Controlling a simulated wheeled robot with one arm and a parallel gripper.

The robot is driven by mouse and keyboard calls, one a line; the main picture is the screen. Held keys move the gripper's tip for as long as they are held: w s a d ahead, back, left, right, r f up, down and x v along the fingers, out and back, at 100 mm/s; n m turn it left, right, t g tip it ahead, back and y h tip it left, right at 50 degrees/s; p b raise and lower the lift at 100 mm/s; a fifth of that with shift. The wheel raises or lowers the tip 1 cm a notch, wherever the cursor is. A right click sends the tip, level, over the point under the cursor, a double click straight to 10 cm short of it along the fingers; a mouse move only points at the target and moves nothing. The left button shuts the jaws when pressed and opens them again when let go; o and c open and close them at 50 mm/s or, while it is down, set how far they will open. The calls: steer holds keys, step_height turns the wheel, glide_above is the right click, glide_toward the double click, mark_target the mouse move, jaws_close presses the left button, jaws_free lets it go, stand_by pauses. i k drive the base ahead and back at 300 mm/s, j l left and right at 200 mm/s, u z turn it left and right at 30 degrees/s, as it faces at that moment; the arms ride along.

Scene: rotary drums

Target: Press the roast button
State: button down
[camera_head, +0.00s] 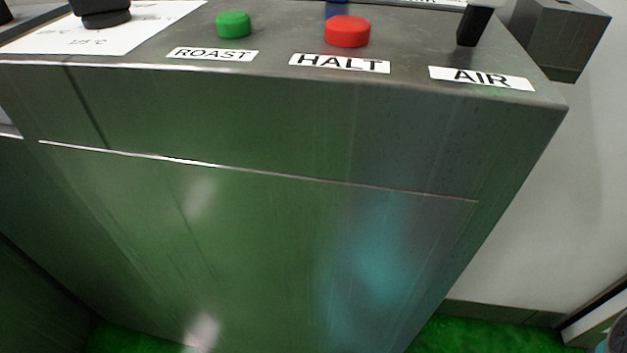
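The green roast button (233,24) stands up from the top of a grey metal console, near its front edge. A white label reading ROAST (212,54) lies just in front of it. Nothing touches or covers the button. My gripper is not in view.
A red button (347,31) labelled HALT is to the right, with a black AIR lever (474,24) beyond it. A black knob (101,12) sits on a white dial sheet at left. The console front (250,240) drops to a green floor (490,333). A grey box (562,36) stands at right.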

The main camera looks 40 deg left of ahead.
mark_target(233, 24)
steer(key=j+u, duration=0.2)
steer(key=u, duration=1.75)
